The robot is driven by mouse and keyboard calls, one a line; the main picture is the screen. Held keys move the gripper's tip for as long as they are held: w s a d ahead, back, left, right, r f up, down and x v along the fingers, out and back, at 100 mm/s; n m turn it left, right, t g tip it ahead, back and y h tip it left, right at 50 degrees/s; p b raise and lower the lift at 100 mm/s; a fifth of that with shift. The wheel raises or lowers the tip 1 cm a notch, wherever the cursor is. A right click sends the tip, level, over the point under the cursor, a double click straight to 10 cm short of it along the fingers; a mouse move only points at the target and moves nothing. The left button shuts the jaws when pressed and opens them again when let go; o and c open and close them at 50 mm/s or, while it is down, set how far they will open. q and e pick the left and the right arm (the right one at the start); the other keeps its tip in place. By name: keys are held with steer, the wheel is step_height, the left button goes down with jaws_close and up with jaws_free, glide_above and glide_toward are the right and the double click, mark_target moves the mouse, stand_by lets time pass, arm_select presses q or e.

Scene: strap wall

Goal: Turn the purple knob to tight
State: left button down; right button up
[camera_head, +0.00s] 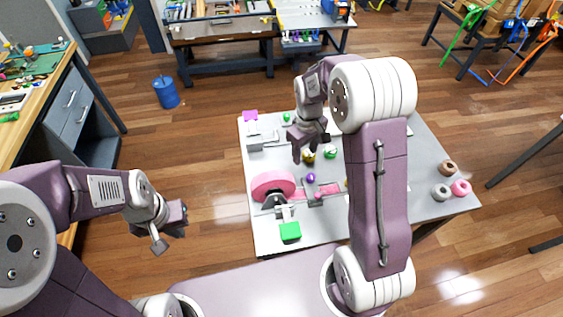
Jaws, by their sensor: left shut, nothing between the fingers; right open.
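The purple knob (311,178) is small and stands on the grey-white table near its middle, beside a pink strap (328,188). My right gripper (308,152) hangs above the table just behind the knob, open, its fingers pointing down. It looks apart from the purple knob. My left gripper (160,243) is shut and empty, off the table's left side. The knob's turn position and any tight mark are too small to read. My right arm hides part of the table to the right of the knob.
A pink roll (270,183) and a green block (290,231) are left of the knob. An olive knob (308,158) and a green knob (330,153) are behind it. Brown, grey and pink (461,188) rings lie at the table's right. A blue bin (166,92) stands on the floor.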

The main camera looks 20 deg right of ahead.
mark_target(311, 175)
steer(key=s+d+f, duration=0.2)
steer(key=s+d, duration=0.1)
steer(key=shift+s, duration=0.2)
steer(key=f, duration=0.1)
steer(key=w+a+f, duration=0.1)
steer(key=f, duration=0.3)
steer(key=shift+w+a+f+p, duration=0.15)
steer(key=shift+w+f+p, duration=0.1)
steer(key=shift+p, duration=0.05)
steer(key=shift+s+d+f, duration=0.1)
steer(key=shift+d+f, duration=0.05)
steer(key=shift+f, duration=0.35)
steer(key=shift+s+d+f, duration=0.1)
steer(key=shift+d+f, duration=0.05)
steer(key=shift+f, duration=0.3)
steer(key=shift+s+d+f, duration=0.1)
steer(key=shift+d+f, duration=0.05)
steer(key=shift+f, duration=0.05)
steer(key=shift+a, duration=0.2)
steer(key=shift+c, duration=0.9)
steer(key=shift+w, duration=0.2)
steer(key=c, duration=0.5)
arm_select(q)
steer(key=shift+s+d+r, duration=0.7)
steer(key=shift+s+d, duration=0.2)
arm_select(e)
jaws_close()
